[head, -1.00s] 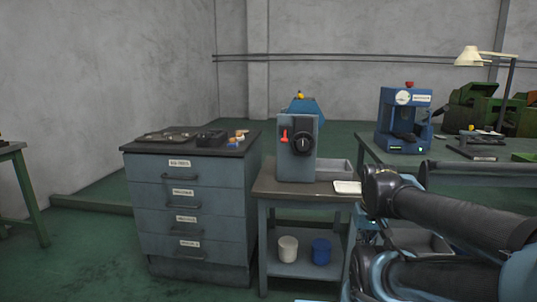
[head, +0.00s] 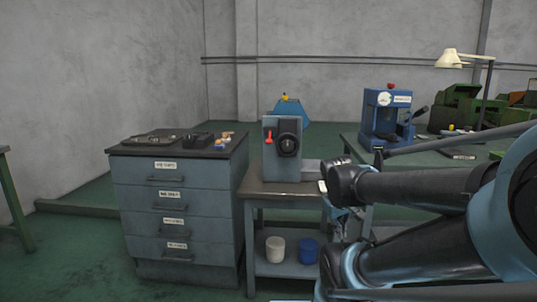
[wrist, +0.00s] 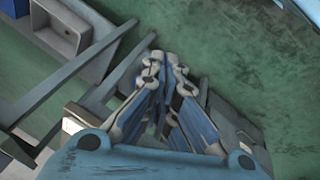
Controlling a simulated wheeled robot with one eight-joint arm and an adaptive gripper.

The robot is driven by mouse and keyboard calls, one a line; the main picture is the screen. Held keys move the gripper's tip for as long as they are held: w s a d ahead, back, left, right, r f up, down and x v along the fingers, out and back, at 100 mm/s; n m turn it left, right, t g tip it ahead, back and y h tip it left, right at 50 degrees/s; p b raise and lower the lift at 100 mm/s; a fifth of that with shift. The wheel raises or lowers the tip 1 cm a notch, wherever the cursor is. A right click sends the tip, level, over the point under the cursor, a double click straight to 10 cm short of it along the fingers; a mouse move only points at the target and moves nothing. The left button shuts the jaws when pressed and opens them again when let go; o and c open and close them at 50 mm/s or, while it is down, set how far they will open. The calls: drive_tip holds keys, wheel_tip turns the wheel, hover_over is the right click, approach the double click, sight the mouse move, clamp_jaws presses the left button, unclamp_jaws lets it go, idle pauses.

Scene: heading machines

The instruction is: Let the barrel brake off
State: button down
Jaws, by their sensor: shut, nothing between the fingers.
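A grey machine box (head: 276,165) stands on a small bench (head: 280,190). On its front are a red lever (head: 268,137), pointing up, and a round black knob (head: 289,144). No label marks either one as the brake, and I cannot make out a barrel. My gripper shows in the wrist view (wrist: 164,66), with its fingers together and empty, pointing over the green floor. In the head view my arm reaches in from the right, and the fingers are not clear there. The gripper is to the right of the machine and apart from it.
A drawer cabinet (head: 180,205) with small parts on top stands left of the bench. A white pot (head: 275,249) and a blue pot (head: 308,251) sit on the lower shelf. A blue press (head: 387,117) and lamp (head: 462,60) stand on the right table. Floor before the cabinet is clear.

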drive_tip(key=w+a+r+n+t+h, duration=0.2)
drive_tip(key=w+r+n+t, duration=0.2)
drive_tip(key=w+n, duration=0.6)
drive_tip(key=w+a+r+n+t+h, duration=0.2)
drive_tip(key=w+r+n+t, duration=0.25)
drive_tip(key=w, duration=0.95)
drive_tip(key=w+a+n+t+y, duration=0.2)
drive_tip(key=w+a+n+t, duration=0.1)
drive_tip(key=a+n, duration=0.5)
drive_tip(key=w+a+r+n+t+y, duration=0.1)
drive_tip(key=w+a+n+t, duration=0.3)
drive_tip(key=a+n, duration=0.5)
drive_tip(key=a+y, duration=0.1)
drive_tip(key=a, duration=0.2)
drive_tip(key=shift+w+a+r+y, duration=0.2)
drive_tip(key=shift+w+y, duration=0.05)
drive_tip(key=shift+y, duration=0.15)
drive_tip(key=shift+w, duration=0.1)
